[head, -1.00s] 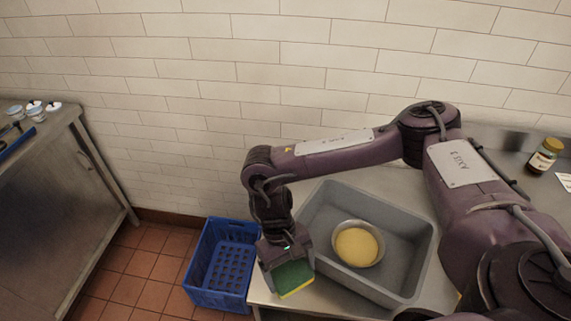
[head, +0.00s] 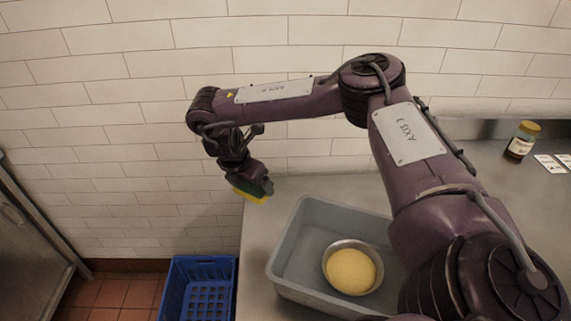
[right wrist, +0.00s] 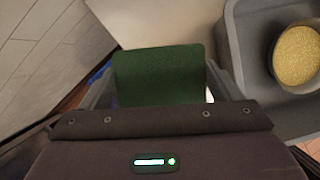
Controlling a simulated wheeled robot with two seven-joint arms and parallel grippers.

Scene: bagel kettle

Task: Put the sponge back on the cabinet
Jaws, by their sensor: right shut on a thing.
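The sponge, green with a yellow side, shows in the head view (head: 248,196) and as a dark green face in the right wrist view (right wrist: 160,72). My right gripper (head: 257,187) is shut on it, and its fingers show on either side of the sponge in the right wrist view. The gripper holds the sponge in the air, near the left edge of the steel counter and left of the grey tub. A steel cabinet (head: 28,235) is partly in view at the far left; its top is out of view. My left gripper is not in view.
The grey tub (head: 282,262) stands on the steel counter (head: 262,222) with a metal bowl (head: 327,272) of yellow contents inside. A blue crate (head: 175,290) is on the floor left of the counter.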

